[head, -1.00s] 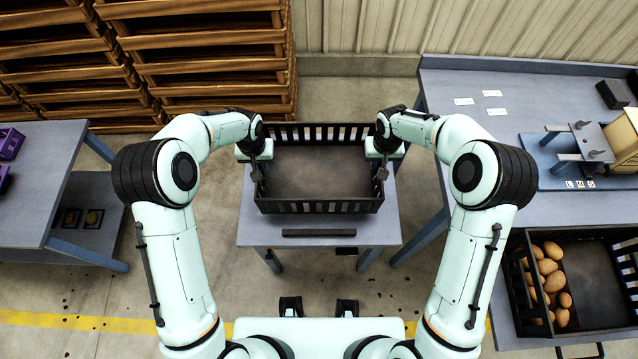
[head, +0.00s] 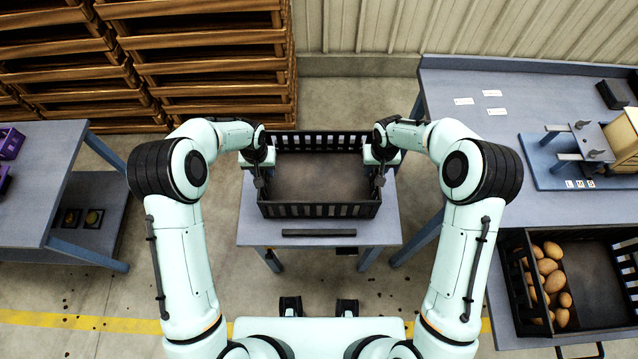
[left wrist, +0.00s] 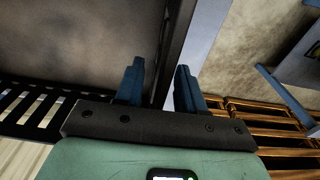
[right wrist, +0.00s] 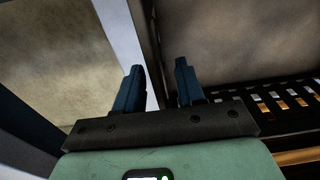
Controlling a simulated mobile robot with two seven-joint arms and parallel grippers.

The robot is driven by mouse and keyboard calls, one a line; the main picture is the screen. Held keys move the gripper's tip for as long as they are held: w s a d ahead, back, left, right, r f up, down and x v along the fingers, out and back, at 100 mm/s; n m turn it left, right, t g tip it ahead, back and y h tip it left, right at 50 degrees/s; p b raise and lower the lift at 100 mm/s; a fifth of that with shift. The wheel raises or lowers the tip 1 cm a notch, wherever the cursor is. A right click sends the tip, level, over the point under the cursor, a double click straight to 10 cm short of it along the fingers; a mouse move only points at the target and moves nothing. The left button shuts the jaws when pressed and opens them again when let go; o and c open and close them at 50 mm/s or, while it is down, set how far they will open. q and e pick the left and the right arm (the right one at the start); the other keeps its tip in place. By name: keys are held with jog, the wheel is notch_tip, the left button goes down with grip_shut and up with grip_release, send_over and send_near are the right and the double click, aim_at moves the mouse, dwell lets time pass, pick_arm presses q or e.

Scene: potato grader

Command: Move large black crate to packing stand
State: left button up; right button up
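The large black crate (head: 320,211) has slatted walls and looks empty. It is level over the small grey stand (head: 252,232) in the middle of the head view; whether it touches the top is hidden. My left gripper (head: 260,183) is at the crate's left end wall. In the left wrist view its fingers (left wrist: 158,85) straddle that wall, closed to a narrow gap. My right gripper (head: 379,182) is at the right end wall, and its fingers (right wrist: 160,85) straddle it the same way. Both appear shut on the crate.
At the right, a grey bench (head: 462,130) carries a device, and a black crate (head: 592,333) with potatoes lies below it. A grey table (head: 40,160) with purple bins stands left. Wooden crates (head: 200,60) are stacked at the back. Floor shows around the stand.

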pick_arm(q)
jog(key=r, duration=1.1)
jog(key=shift+s+r, duration=0.35)
jog(key=shift+s, duration=0.05)
jog(key=shift+r, duration=0.1)
pick_arm(e)
jog(key=shift+r, duration=0.2)
notch_tip(320, 180, up, 12)
jog(key=shift+s+f, duration=0.2)
jog(key=shift+s, duration=0.2)
